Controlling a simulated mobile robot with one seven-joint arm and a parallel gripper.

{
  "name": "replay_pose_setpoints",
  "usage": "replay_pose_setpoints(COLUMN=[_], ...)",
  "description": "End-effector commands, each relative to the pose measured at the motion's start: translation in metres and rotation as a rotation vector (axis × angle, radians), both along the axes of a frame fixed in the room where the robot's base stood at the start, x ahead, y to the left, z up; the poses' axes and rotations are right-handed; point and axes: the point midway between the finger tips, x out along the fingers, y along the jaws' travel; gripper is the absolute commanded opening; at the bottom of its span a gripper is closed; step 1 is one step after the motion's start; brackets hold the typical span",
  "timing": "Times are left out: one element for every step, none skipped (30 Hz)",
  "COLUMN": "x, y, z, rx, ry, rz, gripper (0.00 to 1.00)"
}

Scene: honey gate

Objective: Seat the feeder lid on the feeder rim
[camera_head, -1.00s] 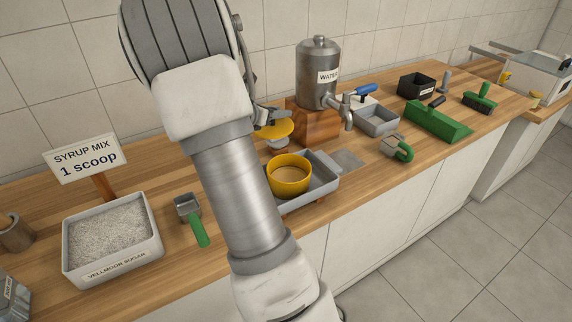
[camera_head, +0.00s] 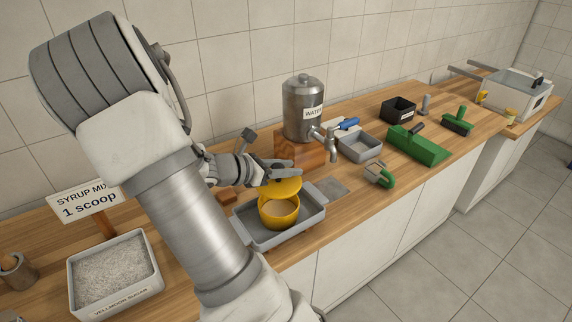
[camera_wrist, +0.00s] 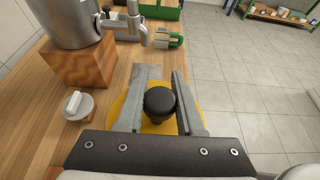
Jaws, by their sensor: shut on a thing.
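The feeder lid (camera_head: 287,188) is a yellow disc with a black knob (camera_wrist: 160,102). My gripper (camera_head: 286,168) is shut on the lid by this knob, which shows between the fingers in the wrist view. The feeder (camera_head: 279,216) is a yellow round pot with tan contents, standing in a grey tray (camera_head: 250,238). In the head view the lid overlaps the far part of the feeder's rim and leaves the near opening visible. I cannot tell whether lid and rim touch. In the wrist view the lid (camera_wrist: 199,108) hides the feeder.
A steel water urn (camera_head: 302,112) on a wooden block (camera_head: 300,150) stands close behind, its tap toward the front. A grey disc with a white handle (camera_wrist: 78,106) lies left of the lid in the wrist view. A sugar tub (camera_head: 115,270) stands at left.

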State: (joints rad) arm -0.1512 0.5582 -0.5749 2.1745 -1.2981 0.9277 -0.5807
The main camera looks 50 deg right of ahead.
Motion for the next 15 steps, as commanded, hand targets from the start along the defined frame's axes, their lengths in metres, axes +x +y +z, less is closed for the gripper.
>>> replay_pose_setpoints(x=[0.0, 0.0, 0.0, 0.0, 0.0, 0.0, 0.0, 0.0, 0.0, 0.0, 0.0, 0.0, 0.0, 0.0, 0.0], y=[0.0, 0.0, 0.0, 0.0, 0.0, 0.0, 0.0, 0.0, 0.0, 0.0, 0.0, 0.0, 0.0, 0.0, 0.0], z=[0.0, 0.0, 0.001, 0.001, 0.001, 0.001, 0.002, -0.002, -0.004, -0.006, -0.008, -0.01, -0.012, -0.015, -0.018], rx=[0.0, 0.0, 0.0, 0.0, 0.0, 0.0, -0.001, -0.001, -0.001, -0.001, -0.001, -0.001, -0.001, 0.0, 0.0], ry=[0.0, 0.0, 0.0, 0.001, 0.001, 0.001, 0.001, 0.001, 0.001, 0.001, 0.001, 0.001, 0.001, 0.0, 0.0], rz=[0.001, 0.001, 0.001, 0.001, 0.001, 0.001, 0.001, 0.001, 0.001, 0.001, 0.001, 0.001, 0.001, 0.001, 0.001], gripper=[0.0, 0.0, 0.0, 0.0, 0.0, 0.0, 0.0, 0.0, 0.0, 0.0, 0.0, 0.0, 0.0, 0.0, 0.0])
